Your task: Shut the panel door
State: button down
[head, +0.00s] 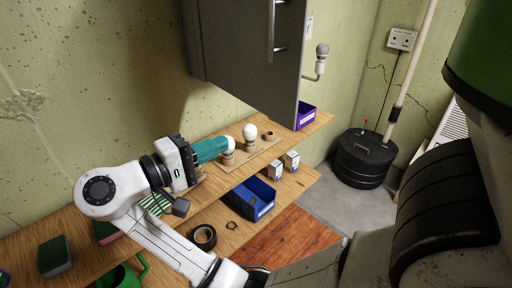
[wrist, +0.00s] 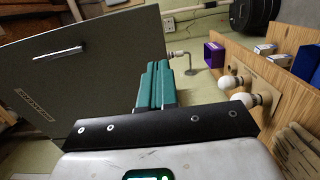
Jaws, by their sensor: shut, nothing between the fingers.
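The panel door (head: 245,55) is a dark grey slab with a bar handle (head: 272,30), standing open out from the wall above the wooden shelf. In the wrist view the door (wrist: 110,65) fills the left side, with its handle (wrist: 57,52) and a small label (wrist: 35,104) facing me. My gripper (head: 222,147) has teal fingers and is shut and empty, below the door in the head view. In the wrist view the closed fingers (wrist: 156,85) overlap the door's right edge. I cannot tell whether they touch it.
White bulbs (head: 250,132) stand on a board under the door. The shelves (head: 192,220) hold a purple bin (head: 305,116), small boxes (head: 292,160), a blue bin (head: 252,198) and black tape (head: 203,237). A wall lamp (head: 321,58) is right of the door. A black bin (head: 362,160) stands on the floor.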

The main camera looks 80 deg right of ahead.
aim_at(277, 119)
jog(key=p+x, duration=0.3)
jog(key=x, duration=0.9)
jog(key=shift+s+d+r, duration=0.1)
jog(key=shift+s+d, duration=0.1)
jog(key=shift+s, duration=0.1)
jog(key=shift+s+d, duration=0.35)
jog(key=shift+d, duration=0.1)
